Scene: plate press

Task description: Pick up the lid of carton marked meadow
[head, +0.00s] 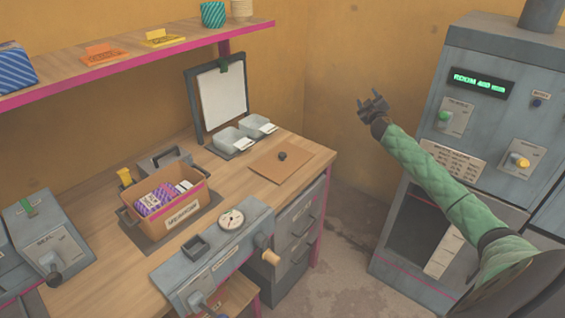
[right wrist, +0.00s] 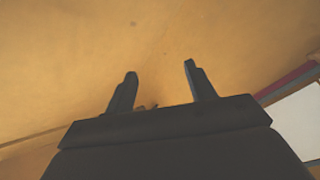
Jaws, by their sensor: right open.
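A brown open carton (head: 196,201) stands on a dark tray on the bench, with small purple and white packets inside. Its front label is small and seems to read "meadow". A flat brown square lid (head: 267,172) with a dark round knob (head: 282,156) lies on the bench to the right of the carton, near the bench's right end. My right gripper (head: 373,103) is open and empty, raised in front of the wall, up and to the right of the lid and well apart from it. Its two spread fingers (right wrist: 160,70) show against the wall in the right wrist view. My left gripper is out of view.
Two small grey bins (head: 229,140) and an upright clipboard (head: 219,94) stand behind the lid. A grey press with a dial (head: 231,219) is at the bench front. A shelf (head: 200,42) overhangs the left. A tall grey machine (head: 485,125) stands at right, with open floor between.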

